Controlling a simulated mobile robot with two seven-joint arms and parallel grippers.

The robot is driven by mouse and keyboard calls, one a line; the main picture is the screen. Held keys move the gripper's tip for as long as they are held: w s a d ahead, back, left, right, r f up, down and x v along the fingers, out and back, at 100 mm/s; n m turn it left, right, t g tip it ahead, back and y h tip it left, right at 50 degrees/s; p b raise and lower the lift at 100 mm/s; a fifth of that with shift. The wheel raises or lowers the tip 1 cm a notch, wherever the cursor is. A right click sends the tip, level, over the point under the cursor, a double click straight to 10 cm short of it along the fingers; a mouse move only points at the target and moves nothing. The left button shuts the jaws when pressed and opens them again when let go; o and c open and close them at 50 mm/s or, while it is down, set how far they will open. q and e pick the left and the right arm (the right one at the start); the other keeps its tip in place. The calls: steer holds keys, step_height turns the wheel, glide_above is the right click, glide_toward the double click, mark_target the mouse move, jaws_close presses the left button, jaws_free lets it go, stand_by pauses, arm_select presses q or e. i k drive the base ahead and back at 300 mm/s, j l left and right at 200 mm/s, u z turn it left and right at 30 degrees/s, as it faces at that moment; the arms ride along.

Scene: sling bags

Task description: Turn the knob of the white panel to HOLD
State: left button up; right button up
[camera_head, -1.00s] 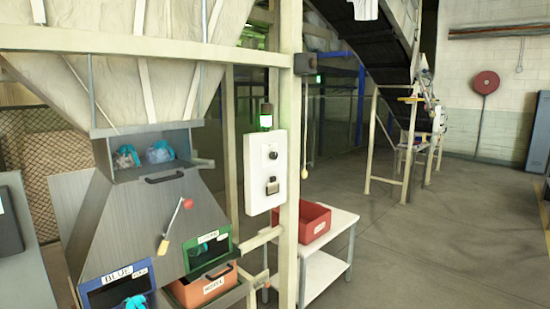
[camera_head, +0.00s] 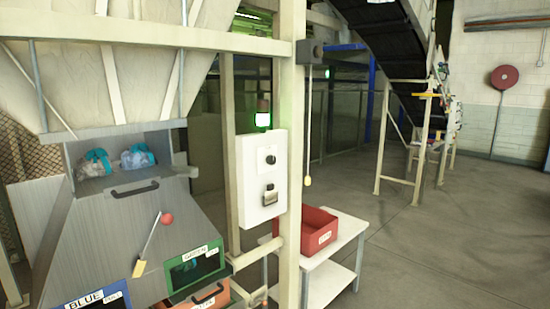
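The white panel (camera_head: 258,182) is mounted on a cream post, near the middle of the head view. A dark round knob (camera_head: 270,160) sits on its upper front. Its labels and pointer are too small to read. Below the knob is a grey and black switch or box (camera_head: 270,195). A lit green lamp (camera_head: 263,119) stands on top of the panel. Neither of my grippers shows in this view.
Left of the panel stands a grey sorting hopper (camera_head: 110,235) with bags in its upper opening and a red-tipped lever (camera_head: 155,240). A red bin (camera_head: 312,232) sits on a white table (camera_head: 345,245) to the right. Open floor (camera_head: 440,240) lies further right.

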mark_target(270, 160)
steer(key=i+l, duration=0.2)
steer(key=i, duration=0.25)
steer(key=i+l+u, duration=0.1)
steer(key=i, duration=0.3)
steer(key=i+l, duration=0.35)
steer(key=i+u, duration=0.05)
